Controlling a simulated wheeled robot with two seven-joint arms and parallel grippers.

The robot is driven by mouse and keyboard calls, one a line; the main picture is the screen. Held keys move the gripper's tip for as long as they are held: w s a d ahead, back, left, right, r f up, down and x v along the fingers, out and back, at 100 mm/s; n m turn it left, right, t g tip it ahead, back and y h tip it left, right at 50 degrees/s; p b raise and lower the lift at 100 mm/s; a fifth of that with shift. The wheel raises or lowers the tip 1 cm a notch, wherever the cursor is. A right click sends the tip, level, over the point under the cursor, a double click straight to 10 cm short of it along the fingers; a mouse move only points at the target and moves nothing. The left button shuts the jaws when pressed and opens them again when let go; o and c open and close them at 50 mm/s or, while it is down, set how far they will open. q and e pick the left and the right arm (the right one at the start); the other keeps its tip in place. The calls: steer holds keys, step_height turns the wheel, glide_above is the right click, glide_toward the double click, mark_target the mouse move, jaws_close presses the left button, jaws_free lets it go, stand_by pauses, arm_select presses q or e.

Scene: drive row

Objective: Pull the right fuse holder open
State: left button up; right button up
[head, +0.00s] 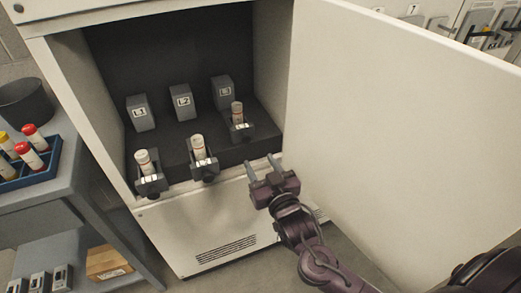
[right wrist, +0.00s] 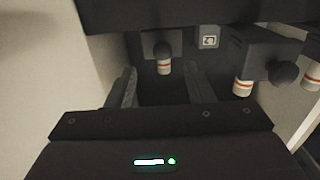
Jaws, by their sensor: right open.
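The right fuse holder (head: 241,131) is a dark block holding a white fuse with red bands (head: 237,110). It sits farther back in the cabinet than the left holder (head: 152,184) and middle holder (head: 205,170), which stand by the front edge with fuses. My right gripper (head: 264,165) is open and empty, in front of the cabinet, below and right of the right holder and apart from it. In the right wrist view a holder (right wrist: 155,46), seemingly the right one, shows beyond and between the open fingers (right wrist: 161,88). My left gripper is not in view.
The open white cabinet door (head: 400,130) stands close on the right. Labelled grey blocks (head: 181,102) line the cabinet's back. A grey cart (head: 60,205) at left carries a blue rack (head: 20,180) of capped tubes. The cabinet's lower front (head: 225,225) is flat.

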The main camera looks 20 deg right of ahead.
mark_target(247, 140)
steer(key=w, duration=0.7)
steer(key=shift+w+a+r, duration=0.3)
steer(key=shift+w+r, duration=0.05)
steer(key=shift+r, duration=0.05)
jaws_close()
